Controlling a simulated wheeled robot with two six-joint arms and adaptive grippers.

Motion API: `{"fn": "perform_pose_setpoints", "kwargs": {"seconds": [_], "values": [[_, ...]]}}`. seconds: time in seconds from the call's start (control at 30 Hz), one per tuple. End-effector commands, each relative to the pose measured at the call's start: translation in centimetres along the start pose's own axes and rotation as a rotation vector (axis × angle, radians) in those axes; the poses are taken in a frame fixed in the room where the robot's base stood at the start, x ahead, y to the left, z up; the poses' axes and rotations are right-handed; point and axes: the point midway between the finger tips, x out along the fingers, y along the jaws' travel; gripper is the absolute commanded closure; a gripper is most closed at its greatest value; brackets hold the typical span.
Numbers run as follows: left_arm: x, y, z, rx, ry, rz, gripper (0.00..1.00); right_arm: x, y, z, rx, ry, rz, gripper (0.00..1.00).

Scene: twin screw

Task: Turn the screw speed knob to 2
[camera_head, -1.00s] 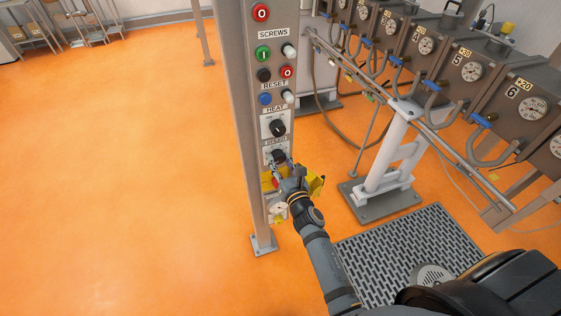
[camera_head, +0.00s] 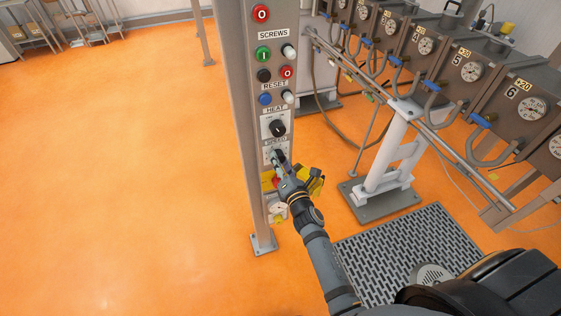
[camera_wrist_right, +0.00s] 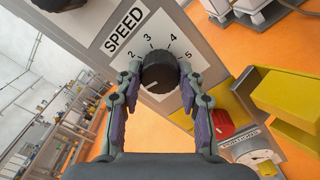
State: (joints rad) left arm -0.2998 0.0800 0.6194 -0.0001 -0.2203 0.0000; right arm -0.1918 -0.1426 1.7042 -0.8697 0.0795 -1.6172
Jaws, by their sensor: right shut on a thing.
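The screw speed knob (camera_wrist_right: 160,72) is black and round, on a white dial plate marked SPEED with numbers 2 to 5 visible. Its short white mark points to the lower left, below the 2. Any lower number is hidden behind the left finger. My right gripper (camera_wrist_right: 160,92) is shut on the speed knob, one finger on each side. In the head view, my right gripper (camera_head: 279,162) reaches the lower part of the grey control column and partly hides the knob (camera_head: 277,156). My left gripper is not in view.
A red button (camera_wrist_right: 221,124) in a yellow housing (camera_wrist_right: 241,127) sits close beside the right finger. The black heat knob (camera_head: 278,128) and several buttons are above on the control column (camera_head: 238,80). A row of grey barrel units (camera_head: 485,85) stands right. Orange floor (camera_head: 120,190) is open left.

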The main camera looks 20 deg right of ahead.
Motion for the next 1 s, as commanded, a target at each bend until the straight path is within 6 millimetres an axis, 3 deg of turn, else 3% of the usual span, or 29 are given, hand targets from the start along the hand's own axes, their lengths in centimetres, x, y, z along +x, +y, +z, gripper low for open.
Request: {"fn": "perform_pose_setpoints", "kwargs": {"seconds": [0.6,1.0], "values": [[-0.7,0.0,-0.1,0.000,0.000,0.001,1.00,0.0,0.1,0.1,0.579,-0.001,0.001,0.93],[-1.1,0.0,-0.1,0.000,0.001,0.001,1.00,0.0,0.1,0.1,0.860,0.000,0.002,0.93]]}}
